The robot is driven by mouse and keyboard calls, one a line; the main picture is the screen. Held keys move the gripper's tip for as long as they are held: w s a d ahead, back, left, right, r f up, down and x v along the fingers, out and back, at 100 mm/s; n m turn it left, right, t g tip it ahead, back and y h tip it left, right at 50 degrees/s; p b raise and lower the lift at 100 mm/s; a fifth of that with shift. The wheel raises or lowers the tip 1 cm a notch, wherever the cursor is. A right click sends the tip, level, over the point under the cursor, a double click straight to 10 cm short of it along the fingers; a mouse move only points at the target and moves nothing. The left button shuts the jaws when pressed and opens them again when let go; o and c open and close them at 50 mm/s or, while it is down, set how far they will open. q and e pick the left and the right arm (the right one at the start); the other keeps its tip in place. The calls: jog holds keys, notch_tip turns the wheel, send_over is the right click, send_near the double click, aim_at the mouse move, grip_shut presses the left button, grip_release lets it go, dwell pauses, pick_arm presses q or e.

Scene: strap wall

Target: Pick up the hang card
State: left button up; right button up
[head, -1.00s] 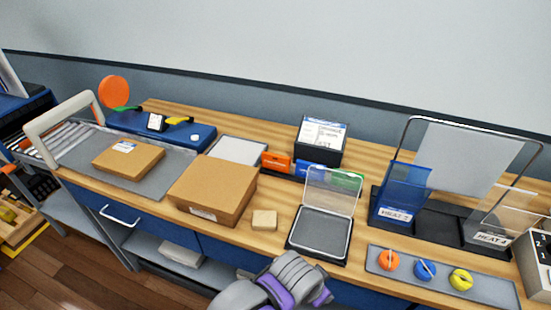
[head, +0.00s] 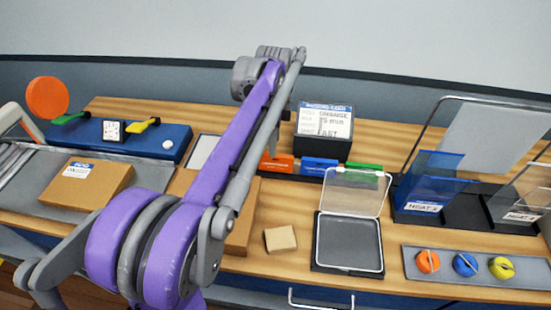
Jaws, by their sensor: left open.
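A white card with a blue header and printed lines, the likely hang card (head: 325,120), stands in a black holder (head: 323,147) at the back of the bench. Its readable words include "ORANGE" and "LAST". My right gripper is not in view.
Orange (head: 277,163), blue (head: 319,166) and green blocks sit before the holder. A clear-lidded tray (head: 349,243) stands open, beside a small tan block (head: 281,239). Blue (head: 431,181) and clear panels stand right. My arm covers much of the cardboard box (head: 240,236).

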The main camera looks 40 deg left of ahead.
aim_at(276, 160)
pick_arm(q)
jog(key=f, duration=0.7)
jog(key=shift+s+d+f, duration=0.1)
jog(key=shift+d+f, duration=0.2)
jog(key=shift+f, duration=0.05)
jog(key=shift+c, duration=0.4)
grip_shut()
